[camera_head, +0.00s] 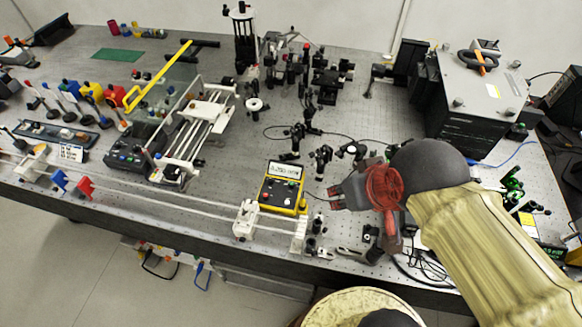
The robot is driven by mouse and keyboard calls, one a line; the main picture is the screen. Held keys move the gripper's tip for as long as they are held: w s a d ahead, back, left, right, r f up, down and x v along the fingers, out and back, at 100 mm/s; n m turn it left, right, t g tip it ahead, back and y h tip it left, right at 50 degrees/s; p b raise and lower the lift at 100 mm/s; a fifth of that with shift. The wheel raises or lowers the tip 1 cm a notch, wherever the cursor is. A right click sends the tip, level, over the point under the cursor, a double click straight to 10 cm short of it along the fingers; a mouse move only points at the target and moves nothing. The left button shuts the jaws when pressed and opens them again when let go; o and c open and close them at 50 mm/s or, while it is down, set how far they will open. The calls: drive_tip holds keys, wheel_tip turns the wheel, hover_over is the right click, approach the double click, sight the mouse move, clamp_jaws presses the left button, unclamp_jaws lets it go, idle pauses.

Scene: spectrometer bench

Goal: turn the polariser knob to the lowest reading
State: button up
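A yellow meter (282,188) stands near the front edge of the bench, left of my gripper. I cannot tell which of these carries the polariser knob. My gripper (334,198) points left, just right of the meter and apart from it. Its dark fingers are seen from the side, so their opening is unclear. I see nothing held in it.
A white rail assembly (200,125) with a yellow bar stands to the left. Small white posts (245,220) stand at the front edge. A large grey-topped box (482,85) stands at the back right. Loose cables lie behind the meter and at the right.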

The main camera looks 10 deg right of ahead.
drive_tip(key=m+g+p, duration=0.6)
drive_tip(key=p, duration=1)
hover_over(397, 146)
wheel_tip(397, 146, down, 2)
drive_tip(key=shift+f, duration=0.1)
wheel_tip(397, 146, down, 7)
drive_tip(key=shift+f, duration=0.1)
drive_tip(key=c, duration=0.8)
